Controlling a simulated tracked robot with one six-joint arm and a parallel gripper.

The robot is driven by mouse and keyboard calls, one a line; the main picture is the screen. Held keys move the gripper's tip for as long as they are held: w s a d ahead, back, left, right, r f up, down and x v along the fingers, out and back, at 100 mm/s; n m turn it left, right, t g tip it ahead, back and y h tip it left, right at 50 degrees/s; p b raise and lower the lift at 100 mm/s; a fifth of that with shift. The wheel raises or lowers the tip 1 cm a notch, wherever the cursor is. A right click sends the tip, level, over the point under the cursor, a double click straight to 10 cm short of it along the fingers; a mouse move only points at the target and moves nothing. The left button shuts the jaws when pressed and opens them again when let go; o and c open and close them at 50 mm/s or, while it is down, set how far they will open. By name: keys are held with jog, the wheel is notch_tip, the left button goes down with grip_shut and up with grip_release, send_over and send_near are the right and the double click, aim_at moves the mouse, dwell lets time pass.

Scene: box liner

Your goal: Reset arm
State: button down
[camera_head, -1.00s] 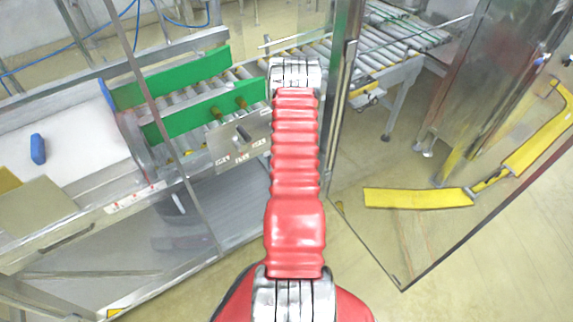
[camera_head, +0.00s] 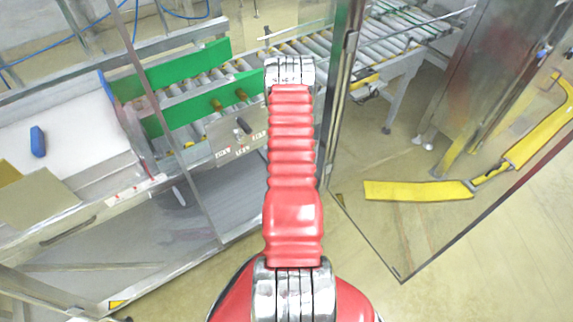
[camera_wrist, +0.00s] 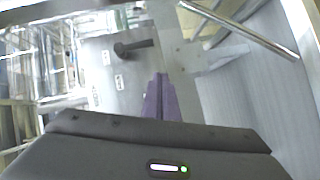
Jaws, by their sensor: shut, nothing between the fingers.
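My arm, covered in red ribbed sleeving, reaches straight up the middle of the head view toward the machine. My gripper is hidden behind the arm there. In the wrist view my gripper (camera_wrist: 160,90) shows as two purple fingers, shut together with nothing between them. The fingers point toward a grey panel (camera_wrist: 110,75) with a dark handle (camera_wrist: 135,46) and small white labels. The handle lies just beyond the fingertips in the picture; I cannot tell the gap. The same panel (camera_head: 226,143) shows left of my arm in the head view.
A roller conveyor (camera_head: 375,45) with green side guides (camera_head: 185,70) runs behind the panel. A clear door (camera_head: 395,235) stands open at right, near a yellow bar (camera_head: 420,190). A blue object (camera_head: 38,141) lies on a white surface at left. Floor is clear at lower right.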

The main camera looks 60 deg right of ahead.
dwell(0.5)
jog(key=s+a+f+m+g+y, duration=0.2)
jog(key=a+f+m+y, duration=0.15)
jog(key=f, duration=0.25)
jog(key=s+a+f+m+g+y, duration=0.2)
jog(key=a+f+g+y, duration=0.15)
jog(key=f, duration=0.35)
jog(key=w+a+r+t+y, duration=0.1)
jog(key=w+a+r+y, duration=0.1)
jog(key=a+r, duration=0.9)
jog(key=w+a+r+n+y, duration=0.1)
jog(key=w+a+r+y, duration=0.1)
jog(key=a+r, duration=1)
jog(key=w+a+r+n+t+y, duration=0.1)
jog(key=a+r, duration=1.1)
jog(key=r, duration=1.4)
jog(key=shift+w+r+t+y, duration=0.35)
jog(key=shift+w+r+y, duration=0.1)
jog(key=shift+y, duration=0.25)
